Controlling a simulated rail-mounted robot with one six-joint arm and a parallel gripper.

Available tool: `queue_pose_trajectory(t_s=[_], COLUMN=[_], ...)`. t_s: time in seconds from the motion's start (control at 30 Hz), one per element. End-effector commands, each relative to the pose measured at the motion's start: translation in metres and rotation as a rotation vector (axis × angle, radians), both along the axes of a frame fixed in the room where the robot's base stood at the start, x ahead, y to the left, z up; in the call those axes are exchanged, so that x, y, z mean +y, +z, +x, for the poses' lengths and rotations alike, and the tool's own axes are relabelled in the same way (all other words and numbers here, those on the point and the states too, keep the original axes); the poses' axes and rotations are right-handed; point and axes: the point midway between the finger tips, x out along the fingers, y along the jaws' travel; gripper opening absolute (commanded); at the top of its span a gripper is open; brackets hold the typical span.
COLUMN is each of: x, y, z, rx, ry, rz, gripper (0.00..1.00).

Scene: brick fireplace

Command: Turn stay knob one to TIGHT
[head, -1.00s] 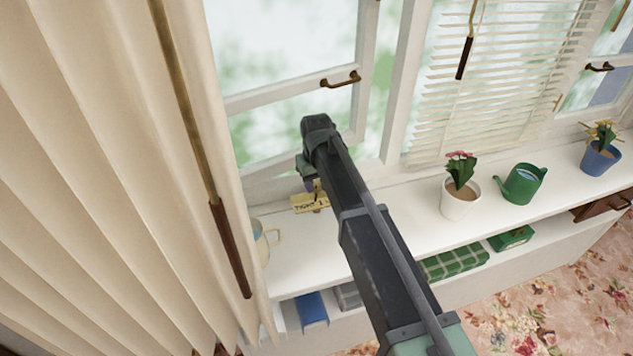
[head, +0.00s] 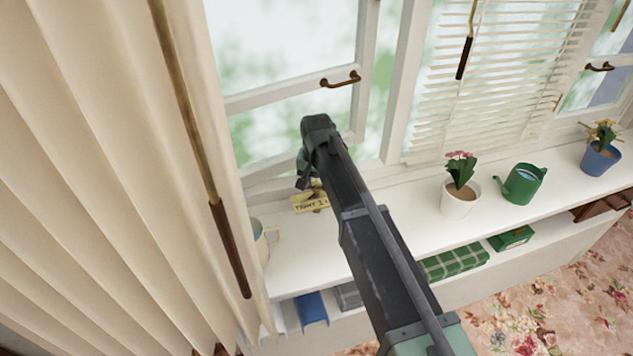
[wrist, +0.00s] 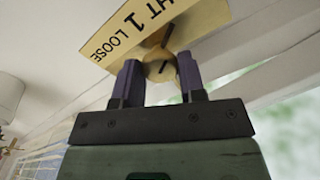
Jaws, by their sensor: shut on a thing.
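The stay plate (wrist: 118,42) is a pale yellow label reading TIGHT, 1 and LOOSE in the wrist view. It also shows on the sill in the head view (head: 306,204). In the head view my arm and wrist partly cover the knob, and the fingertips are hard to make out there.
The open window (head: 290,103) stands behind my arm, with a brass handle (head: 341,80). A long curtain (head: 100,200) and a jug (head: 262,240) are at the left. A white flowerpot (head: 458,202) and a green watering can (head: 523,184) stand to the right on the sill.

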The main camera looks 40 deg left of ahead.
Motion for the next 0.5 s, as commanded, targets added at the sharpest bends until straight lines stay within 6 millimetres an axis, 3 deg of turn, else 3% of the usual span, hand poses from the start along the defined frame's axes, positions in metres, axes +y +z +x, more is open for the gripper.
queue_pose_trajectory(t_s=[0.37,0.4,0.5], x=[-0.0004,-0.0004,-0.0004], y=[-0.0002,-0.0002,-0.0002], z=[-0.0003,-0.0003,-0.0003], rx=[0.001,0.001,0.001], ry=[-0.003,-0.003,-0.003], rz=[0.000,0.000,0.000], gripper=[0.14,0.43,0.59])
